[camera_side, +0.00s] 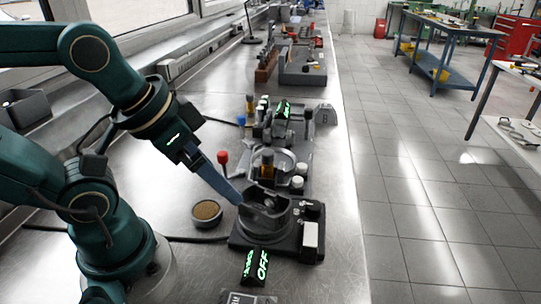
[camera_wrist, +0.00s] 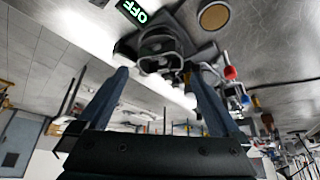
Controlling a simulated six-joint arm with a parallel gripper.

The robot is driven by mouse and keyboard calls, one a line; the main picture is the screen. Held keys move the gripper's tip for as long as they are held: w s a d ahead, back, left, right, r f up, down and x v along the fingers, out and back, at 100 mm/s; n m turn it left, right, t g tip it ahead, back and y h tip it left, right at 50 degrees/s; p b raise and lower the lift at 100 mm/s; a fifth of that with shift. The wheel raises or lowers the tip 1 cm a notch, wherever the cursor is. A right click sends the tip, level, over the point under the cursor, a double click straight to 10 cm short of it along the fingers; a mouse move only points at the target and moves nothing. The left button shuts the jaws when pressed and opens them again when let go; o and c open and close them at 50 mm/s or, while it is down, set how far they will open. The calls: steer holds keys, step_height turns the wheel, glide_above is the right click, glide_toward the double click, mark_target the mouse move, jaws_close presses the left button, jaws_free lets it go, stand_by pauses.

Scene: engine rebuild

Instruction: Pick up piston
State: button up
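My gripper (camera_side: 240,202) reaches down from the upper left in the side view, its blue fingertips at the near-left rim of a dark round fixture (camera_side: 262,236). In the wrist view, the two fingers of my gripper (camera_wrist: 160,76) are spread apart with a clear gap. The fixture (camera_wrist: 125,48) shows beyond them, upside down, with a grey rounded part in it. This part may be the piston (camera_wrist: 160,42), but I cannot tell for sure. In the side view, the inside of the fixture is partly hidden by its wall and my fingers.
A round dish with a brown top (camera_side: 207,210) stands left of the fixture. A lit OFF display (camera_side: 256,267) is in front. A red-knobbed lever (camera_side: 223,158) and more machine stations stand behind. The bench's right edge is close to the fixture; bare metal lies at left.

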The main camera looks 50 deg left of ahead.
steer(key=shift+n, duration=0.7)
steer(key=n+g+y, duration=0.1)
steer(key=n+g, duration=0.3)
steer(key=n, duration=1.6)
glide_toward(265, 200)
steer(key=shift+w+d+f+n+g, duration=0.25)
steer(key=shift+d+f+n+g, duration=0.35)
steer(key=shift+d+f+g, duration=0.15)
step_height(265, 200, down, 2)
steer(key=shift+s+f+g, duration=0.1)
steer(key=shift+s+g, duration=0.05)
steer(key=shift+g, duration=0.2)
steer(key=shift+s+a+f, duration=0.1)
steer(key=shift+f, duration=0.9)
steer(key=shift+a+f, duration=0.15)
steer(key=shift+f, duration=0.85)
steer(key=shift+c, duration=0.3)
